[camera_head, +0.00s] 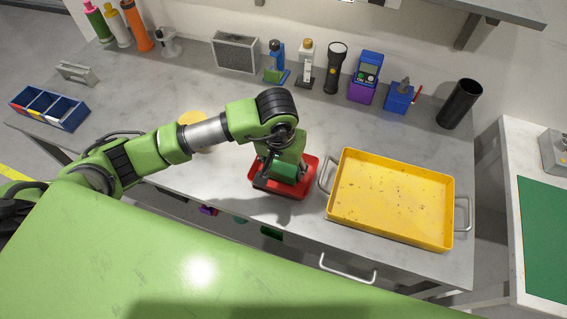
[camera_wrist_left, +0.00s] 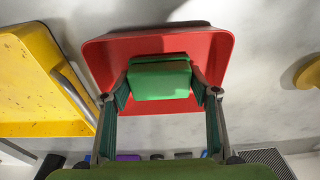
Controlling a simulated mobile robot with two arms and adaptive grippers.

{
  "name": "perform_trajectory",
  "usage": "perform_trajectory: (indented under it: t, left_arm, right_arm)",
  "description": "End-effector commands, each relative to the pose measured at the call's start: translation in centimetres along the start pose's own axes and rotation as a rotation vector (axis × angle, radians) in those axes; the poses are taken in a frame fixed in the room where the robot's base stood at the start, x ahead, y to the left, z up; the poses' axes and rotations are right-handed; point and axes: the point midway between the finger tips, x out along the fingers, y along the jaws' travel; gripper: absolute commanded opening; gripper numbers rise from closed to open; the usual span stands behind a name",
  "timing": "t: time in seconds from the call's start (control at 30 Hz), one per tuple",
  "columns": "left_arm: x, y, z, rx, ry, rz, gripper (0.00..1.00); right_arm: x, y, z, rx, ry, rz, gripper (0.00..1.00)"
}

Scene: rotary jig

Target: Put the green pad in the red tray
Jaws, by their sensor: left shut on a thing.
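The green pad (camera_wrist_left: 160,80) is between the two fingers of my left gripper (camera_wrist_left: 160,92) in the left wrist view. The gripper is shut on it. The red tray (camera_wrist_left: 215,48) lies behind the pad in that view. In the head view my left gripper (camera_head: 285,176) points down over the red tray (camera_head: 296,193), and the green pad (camera_head: 284,171) shows in front of it, within the tray's outline. I cannot tell whether the pad touches the tray floor. My right gripper is not in view.
A yellow tray (camera_head: 391,190) with metal handles stands just right of the red tray. A yellow disc (camera_head: 193,118) lies to the left, partly behind my arm. Bottles, a flashlight (camera_head: 335,68) and a black cup (camera_head: 460,104) line the back. A blue bin (camera_head: 49,107) is far left.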

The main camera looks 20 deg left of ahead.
Motion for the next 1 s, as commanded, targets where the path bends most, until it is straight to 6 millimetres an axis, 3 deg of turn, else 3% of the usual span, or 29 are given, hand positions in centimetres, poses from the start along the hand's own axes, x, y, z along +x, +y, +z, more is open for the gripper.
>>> perform_trajectory:
  t: [0.43,0.47,0.5,0.53,1.0]
  left_arm:
    - [0.62,0.0,0.02,0.0,0.002,0.001,0.35]
    - [0.51,0.0,0.02,0.0,0.002,0.001,0.6]
    - [0.45,0.01,0.02,0.0,0.002,0.001,0.7]
    - [0.44,0.01,0.02,0.0,0.002,0.001,0.72]
    - [-0.28,0.02,-0.12,0.0,0.004,0.002,0.72]
  right_arm:
    - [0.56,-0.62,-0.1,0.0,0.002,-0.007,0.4]
    - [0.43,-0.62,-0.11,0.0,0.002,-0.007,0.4]
    - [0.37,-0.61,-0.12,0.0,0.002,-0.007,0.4]
    - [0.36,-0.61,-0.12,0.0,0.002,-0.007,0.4]
    - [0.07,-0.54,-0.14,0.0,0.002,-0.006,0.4]
